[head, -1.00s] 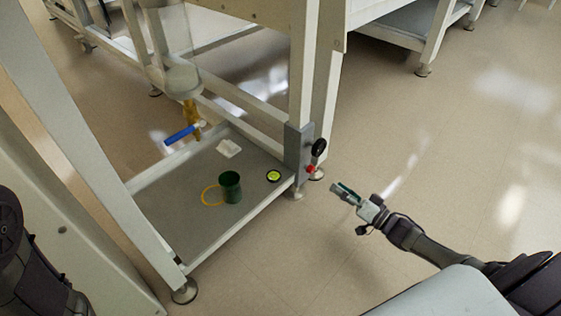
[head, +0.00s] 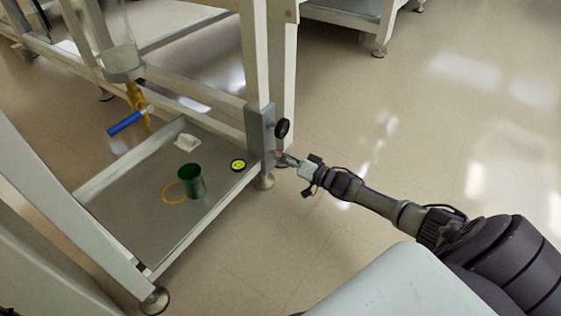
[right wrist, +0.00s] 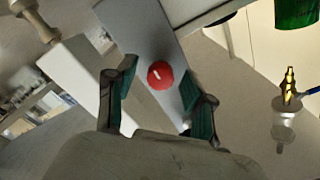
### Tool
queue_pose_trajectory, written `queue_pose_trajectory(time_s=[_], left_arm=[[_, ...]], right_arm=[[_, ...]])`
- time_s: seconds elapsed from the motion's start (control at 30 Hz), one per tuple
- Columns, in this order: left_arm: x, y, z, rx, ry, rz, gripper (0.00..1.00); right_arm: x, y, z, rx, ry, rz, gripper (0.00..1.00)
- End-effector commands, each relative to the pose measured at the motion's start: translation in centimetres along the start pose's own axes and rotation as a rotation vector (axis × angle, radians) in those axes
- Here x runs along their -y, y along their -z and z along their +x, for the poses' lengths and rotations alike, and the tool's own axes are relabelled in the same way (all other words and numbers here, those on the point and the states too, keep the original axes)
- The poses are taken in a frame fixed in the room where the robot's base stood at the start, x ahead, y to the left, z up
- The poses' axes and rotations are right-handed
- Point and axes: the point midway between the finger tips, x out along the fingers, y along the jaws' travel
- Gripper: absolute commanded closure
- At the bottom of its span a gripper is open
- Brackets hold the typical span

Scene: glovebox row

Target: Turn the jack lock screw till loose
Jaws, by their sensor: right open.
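The jack lock screw is a red round knob with a pale mark. In the right wrist view the red knob (right wrist: 160,75) sits on a grey plate (right wrist: 140,35), between the fingers of my right gripper (right wrist: 160,100). The fingers are open, one to each side of the knob, with gaps showing. In the head view my right gripper (head: 285,158) is at the grey jack plate (head: 260,140) on the frame's leg, below a black knob (head: 282,127). The red knob is mostly hidden there by the gripper. My left gripper is not in view.
Left of the leg is a low shelf (head: 125,215) with a green cup (head: 192,182), an orange ring (head: 173,192), a round yellow-green level (head: 238,165) and a white block (head: 187,142). A blue-handled valve (head: 126,123) hangs above. The floor at right is clear.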

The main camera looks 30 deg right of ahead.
Motion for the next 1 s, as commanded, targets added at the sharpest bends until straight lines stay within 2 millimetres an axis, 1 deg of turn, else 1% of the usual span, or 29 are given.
queue_pose_trajectory(time_s=[0.1,0.33,0.37,0.6,0.67,1.0], left_arm=[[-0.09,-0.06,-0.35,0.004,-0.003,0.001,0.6],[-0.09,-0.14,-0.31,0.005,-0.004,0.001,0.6],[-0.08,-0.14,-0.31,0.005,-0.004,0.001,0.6],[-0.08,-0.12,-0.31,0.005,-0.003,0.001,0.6],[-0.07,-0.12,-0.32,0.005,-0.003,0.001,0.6],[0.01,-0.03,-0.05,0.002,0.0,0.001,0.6]], right_arm=[[0.04,0.04,0.48,-0.001,0.001,-0.001,0.47],[0.08,0.08,0.5,-0.001,0.001,-0.001,0.47],[0.08,0.08,0.5,-0.001,0.001,-0.001,0.5],[0.06,0.07,0.47,-0.001,0.001,-0.001,0.9],[0.06,0.07,0.47,-0.001,0.0,-0.001,1.0],[0.1,0.11,0.46,-0.001,0.0,-0.036,1.0]])
